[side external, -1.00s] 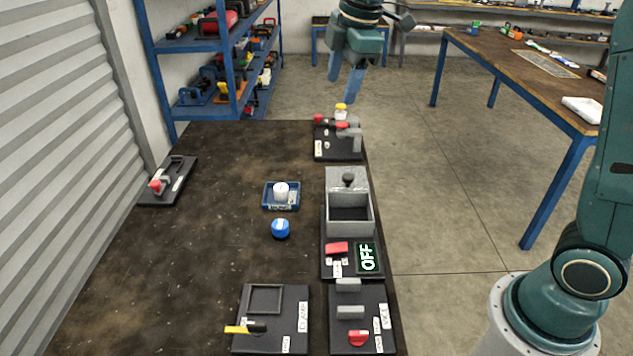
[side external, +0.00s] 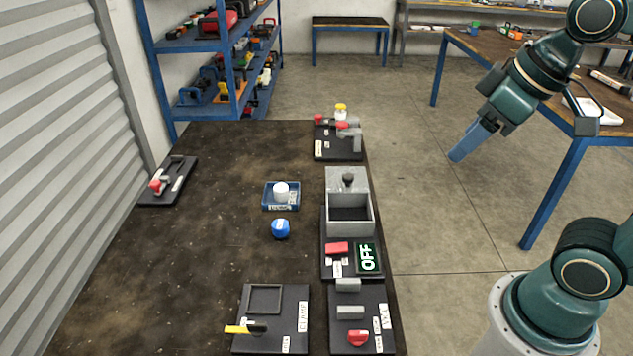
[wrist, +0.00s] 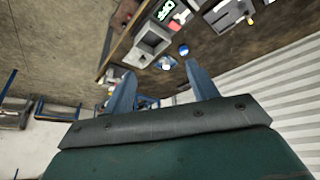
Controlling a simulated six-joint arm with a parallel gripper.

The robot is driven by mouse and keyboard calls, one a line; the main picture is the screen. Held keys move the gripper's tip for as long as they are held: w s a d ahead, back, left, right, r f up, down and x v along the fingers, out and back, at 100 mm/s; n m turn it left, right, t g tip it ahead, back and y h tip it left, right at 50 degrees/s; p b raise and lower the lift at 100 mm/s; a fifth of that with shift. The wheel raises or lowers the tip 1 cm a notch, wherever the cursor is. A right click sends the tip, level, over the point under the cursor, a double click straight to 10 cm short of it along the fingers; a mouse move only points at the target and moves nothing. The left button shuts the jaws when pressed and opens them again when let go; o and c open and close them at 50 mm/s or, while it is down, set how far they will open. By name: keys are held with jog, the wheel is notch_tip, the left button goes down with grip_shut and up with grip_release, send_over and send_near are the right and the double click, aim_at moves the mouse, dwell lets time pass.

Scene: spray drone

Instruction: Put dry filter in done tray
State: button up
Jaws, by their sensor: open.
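A white cylindrical filter (side external: 281,191) stands upright in a small blue tray (side external: 270,207) near the middle of the dark table. The tray's label is too small to read. A blue round cap-like piece (side external: 280,229) lies on the table just in front of the tray. My gripper (side external: 455,157) is off the table's right side, over the floor, well apart from the tray. In the wrist view my gripper (wrist: 161,85) shows two blue fingers spread apart with nothing between them.
A grey open box (side external: 349,221) with a panel reading OFF (side external: 368,257) stands at the table's right edge. A fixture with red handles (side external: 338,140) is behind it. Two fixture plates (side external: 283,311) (side external: 376,304) are in front. The table's left-middle is mostly clear.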

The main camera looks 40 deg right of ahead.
jog(key=shift+s+f+m, duration=0.4)
jog(key=shift+s+f, duration=0.1)
jog(key=shift+s, duration=0.2)
jog(key=shift+s+f+m, duration=0.4)
jog(key=shift+s+f, duration=0.05)
jog(key=shift+s, duration=0.2)
dwell(0.4)
